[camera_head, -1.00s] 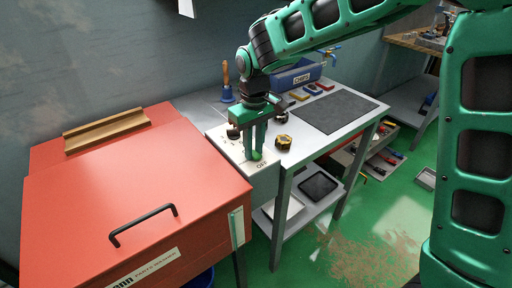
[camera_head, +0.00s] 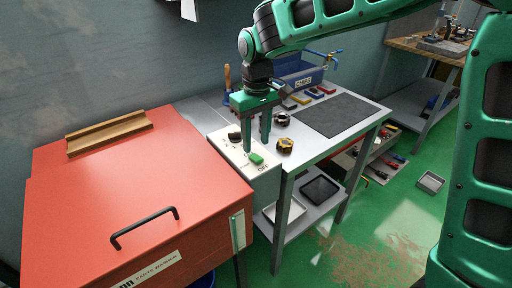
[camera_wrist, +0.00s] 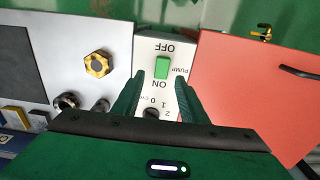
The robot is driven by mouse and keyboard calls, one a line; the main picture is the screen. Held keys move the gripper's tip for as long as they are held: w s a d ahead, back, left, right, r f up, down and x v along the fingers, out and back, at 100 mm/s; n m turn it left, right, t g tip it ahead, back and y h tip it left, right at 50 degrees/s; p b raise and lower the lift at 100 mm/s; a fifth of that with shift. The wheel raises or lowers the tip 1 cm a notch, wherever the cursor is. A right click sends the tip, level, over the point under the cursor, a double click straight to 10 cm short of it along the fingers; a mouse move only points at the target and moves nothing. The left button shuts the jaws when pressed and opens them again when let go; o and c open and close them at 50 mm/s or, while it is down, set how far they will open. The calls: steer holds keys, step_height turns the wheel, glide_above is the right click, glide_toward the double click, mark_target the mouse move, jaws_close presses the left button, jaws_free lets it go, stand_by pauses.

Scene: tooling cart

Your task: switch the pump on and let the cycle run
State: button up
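The green pump switch (camera_head: 256,158) sits on a pale control panel (camera_head: 262,172) between the red washer and the bench. In the wrist view the switch (camera_wrist: 162,67) lies between the words OFF and ON; I cannot tell which way it is set. A dark dial (camera_wrist: 152,114) marked 0, 1, 2 is on the same panel, partly hidden by my gripper in the wrist view. My gripper (camera_head: 257,147) points down over the panel, its fingers apart with nothing between them. In the wrist view the gripper (camera_wrist: 160,78) has its fingertips either side of the panel strip near ON.
The red parts washer (camera_head: 120,200) is at the left, lid down, with a black handle (camera_head: 145,228). A brass hex part (camera_head: 285,145) stands close to the panel on the bench. A dark mat (camera_head: 335,114) and a blue bin (camera_head: 300,72) are farther right and back.

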mark_target(257, 156)
step_height(257, 156, up, 6)
steer(key=shift+r, duration=0.25)
steer(key=shift+d, duration=0.2)
steer(key=s+d+m, duration=0.3)
steer(key=s+d, duration=0.1)
steer(key=d, duration=0.8)
steer(key=s+d+m, duration=0.3)
steer(key=d, duration=0.9)
steer(key=s+d+f+m, duration=0.3)
steer(key=s+d, duration=0.4)
steer(key=s, duration=0.4)
steer(key=s+d+f+m, duration=0.3)
steer(key=s+d, duration=0.3)
steer(key=s, duration=0.5)
steer(key=shift+d+f+m, duration=0.15)
steer(key=shift+d+m, duration=0.25)
steer(key=shift+m, duration=0.2)
steer(key=shift+s, duration=0.1)
